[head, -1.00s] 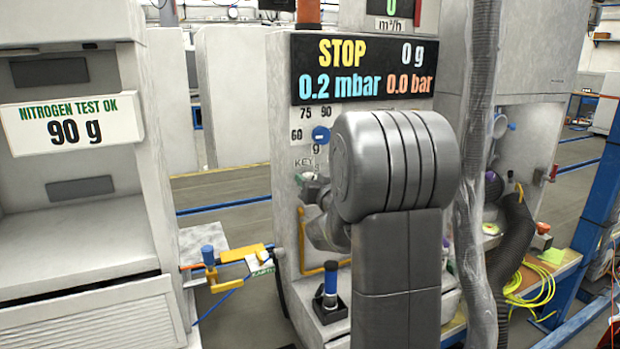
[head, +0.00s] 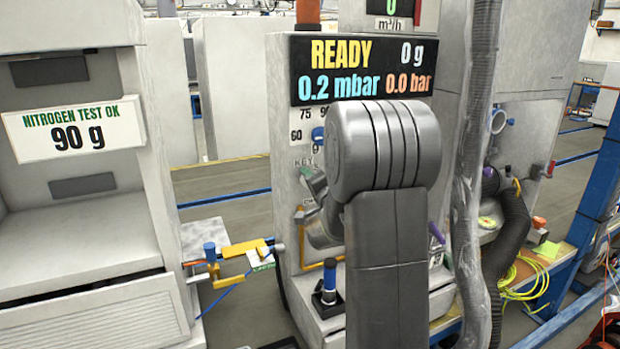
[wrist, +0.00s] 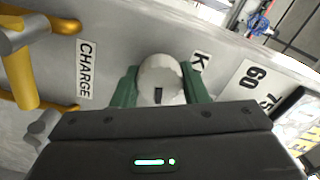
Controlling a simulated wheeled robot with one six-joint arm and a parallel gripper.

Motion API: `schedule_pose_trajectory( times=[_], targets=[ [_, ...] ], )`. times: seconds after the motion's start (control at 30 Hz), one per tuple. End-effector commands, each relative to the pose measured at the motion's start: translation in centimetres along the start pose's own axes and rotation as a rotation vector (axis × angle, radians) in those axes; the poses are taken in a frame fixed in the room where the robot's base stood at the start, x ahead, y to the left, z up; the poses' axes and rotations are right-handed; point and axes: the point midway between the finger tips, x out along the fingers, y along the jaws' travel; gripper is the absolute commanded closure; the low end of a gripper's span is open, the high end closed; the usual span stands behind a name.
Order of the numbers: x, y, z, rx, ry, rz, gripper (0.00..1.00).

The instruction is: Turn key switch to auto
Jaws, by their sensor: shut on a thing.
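The key switch (wrist: 158,70) is a round, pale knob with a dark slot, on the grey panel in the wrist view. My gripper (wrist: 161,82) has its green fingers on both sides of the knob and is shut on it. A partly covered label beginning with K (wrist: 201,63) is right of the knob, and a CHARGE label (wrist: 86,70) is to its left. The station display (head: 362,70) above reads READY, 0 g, 0.2 mbar and 0.0 bar.
A yellow handle (wrist: 25,65) stands out from the panel left of the knob. A grey hose (head: 475,130) hangs to the right. A yellow clamp (head: 240,250) sits to the left.

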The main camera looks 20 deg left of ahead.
Motion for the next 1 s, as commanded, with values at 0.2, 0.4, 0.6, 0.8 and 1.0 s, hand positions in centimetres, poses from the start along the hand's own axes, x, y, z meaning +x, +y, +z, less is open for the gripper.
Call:
schedule_pose_trajectory(
  times=[0.2,0.4,0.6,0.8,1.0],
  targets=[
    [-0.01,0.02,-0.03,0.205,0.0,0.003,0.83],
    [-0.02,0.06,0.0,0.388,0.0,0.003,0.83],
    [-0.02,0.11,0.02,0.545,0.0,0.003,0.83],
    [-0.02,0.19,0.05,0.66,0.0,0.003,0.83],
    [-0.02,0.25,0.07,0.726,0.001,0.003,0.83]
  ],
)
